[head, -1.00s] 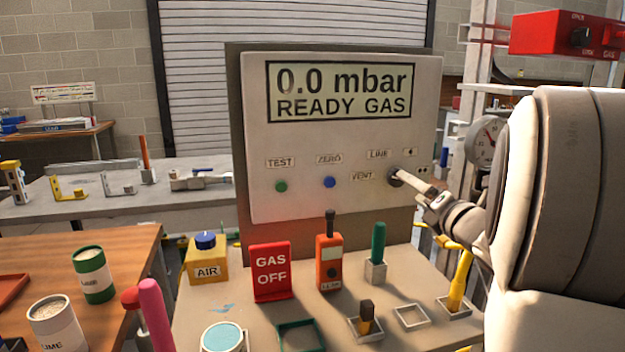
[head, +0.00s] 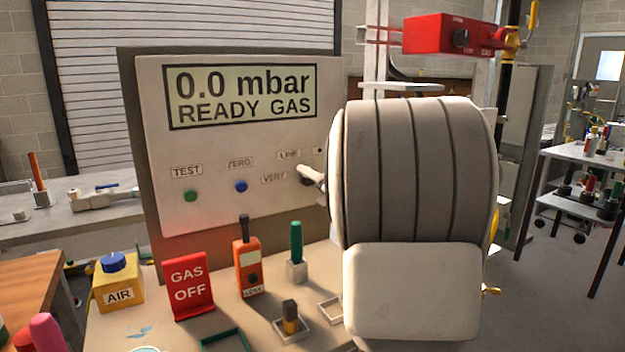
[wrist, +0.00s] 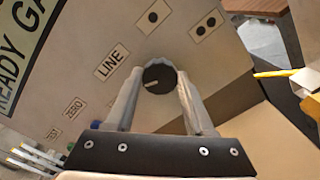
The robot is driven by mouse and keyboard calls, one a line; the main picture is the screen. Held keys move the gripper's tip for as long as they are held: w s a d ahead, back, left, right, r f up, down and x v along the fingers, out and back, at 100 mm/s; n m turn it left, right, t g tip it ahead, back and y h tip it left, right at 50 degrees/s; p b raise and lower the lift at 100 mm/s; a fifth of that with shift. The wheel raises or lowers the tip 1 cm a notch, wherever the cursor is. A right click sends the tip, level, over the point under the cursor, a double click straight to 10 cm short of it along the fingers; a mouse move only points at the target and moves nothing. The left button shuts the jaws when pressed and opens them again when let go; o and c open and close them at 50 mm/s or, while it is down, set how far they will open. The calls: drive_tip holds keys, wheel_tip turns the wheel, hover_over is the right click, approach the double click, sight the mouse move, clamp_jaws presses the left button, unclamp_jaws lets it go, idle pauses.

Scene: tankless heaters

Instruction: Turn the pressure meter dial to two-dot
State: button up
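The pressure meter (head: 240,210) is an upright pale panel with a screen reading "0.0 mbar READY GAS". Its dark round dial (wrist: 158,78) has a short white mark pointing left in the wrist view. The LINE label (wrist: 112,62) is upper left of the dial, the one-dot label (wrist: 152,17) above it, and the two-dot label (wrist: 206,27) upper right. My gripper (wrist: 160,80) has one finger on each side of the dial, seemingly closed against it. In the head view my arm hides most of the gripper and the two-dot label.
A red GAS OFF sign (head: 188,286), an orange handheld tester (head: 247,262), a green-handled tool (head: 296,245) and a yellow AIR box (head: 117,285) stand below the panel. A red gas box (head: 455,37) hangs at upper right.

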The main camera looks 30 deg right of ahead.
clamp_jaws()
drive_tip(key=shift+m, duration=0.3)
drive_tip(key=shift+m+p, duration=4)
drive_tip(key=shift+m, duration=9)
drive_tip(key=shift+f+m, duration=0.1)
drive_tip(key=shift+m, duration=0.2)
